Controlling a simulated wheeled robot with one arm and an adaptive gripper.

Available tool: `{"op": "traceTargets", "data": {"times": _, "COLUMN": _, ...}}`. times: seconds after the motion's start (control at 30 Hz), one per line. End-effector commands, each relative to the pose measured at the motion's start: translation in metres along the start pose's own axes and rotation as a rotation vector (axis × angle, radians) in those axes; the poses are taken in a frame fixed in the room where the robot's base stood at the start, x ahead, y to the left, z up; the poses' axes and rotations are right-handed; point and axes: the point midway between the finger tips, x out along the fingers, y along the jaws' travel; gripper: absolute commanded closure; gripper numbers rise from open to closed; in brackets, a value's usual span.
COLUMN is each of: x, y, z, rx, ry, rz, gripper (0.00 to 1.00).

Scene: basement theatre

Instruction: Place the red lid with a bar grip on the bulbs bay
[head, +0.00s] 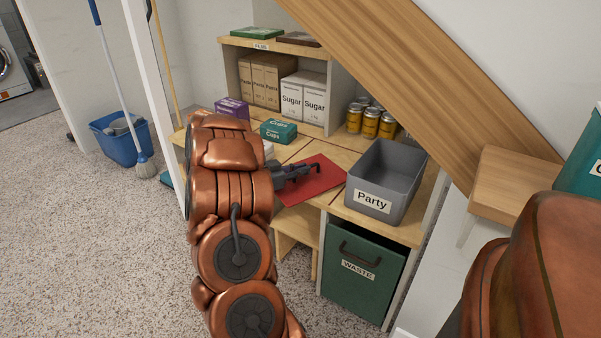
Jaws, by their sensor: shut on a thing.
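The red lid (322,184) is a flat panel at the middle of the wooden bench, left of the grey Party bin. My gripper (312,171) is over the lid and shut on it, apparently by its bar grip, which the fingers mostly hide. The lid looks about level; I cannot tell whether it rests on the bench or hangs just above it. No bulbs label is readable, so I cannot tell which bay is the bulbs bay. My arm hides the left front of the bench.
The grey Party bin (384,168) stands close to the lid's right. A teal Cups box (279,131) and purple box (231,107) stand behind. A shelf with Sugar boxes (303,96) and several cans (371,121) is at the back. A green WASTE bin (362,270) is below. A wooden beam (420,70) slopes overhead.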

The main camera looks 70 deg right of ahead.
Motion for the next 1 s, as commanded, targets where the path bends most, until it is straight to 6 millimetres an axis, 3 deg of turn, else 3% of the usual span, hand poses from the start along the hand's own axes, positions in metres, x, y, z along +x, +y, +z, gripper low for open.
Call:
{"op": "traceTargets", "data": {"times": 0.27, "x": 0.000, "y": 0.000, "z": 0.002, "rx": -0.001, "ry": 0.000, "rz": 0.000, "gripper": 1.00}}
{"op": "traceTargets", "data": {"times": 0.3, "x": 0.000, "y": 0.000, "z": 0.002, "rx": 0.000, "ry": 0.000, "rz": 0.000, "gripper": 0.84}}
{"op": "traceTargets", "data": {"times": 0.5, "x": 0.000, "y": 0.000, "z": 0.002, "rx": 0.000, "ry": 0.000, "rz": 0.000, "gripper": 0.64}}
{"op": "traceTargets", "data": {"times": 0.9, "x": -0.001, "y": 0.000, "z": -0.002, "rx": 0.002, "ry": 0.001, "rz": -0.001, "gripper": 0.63}}
{"op": "traceTargets", "data": {"times": 1.0, "x": -0.011, "y": -0.001, "z": -0.003, "rx": 0.000, "ry": -0.001, "rz": -0.004, "gripper": 0.63}}
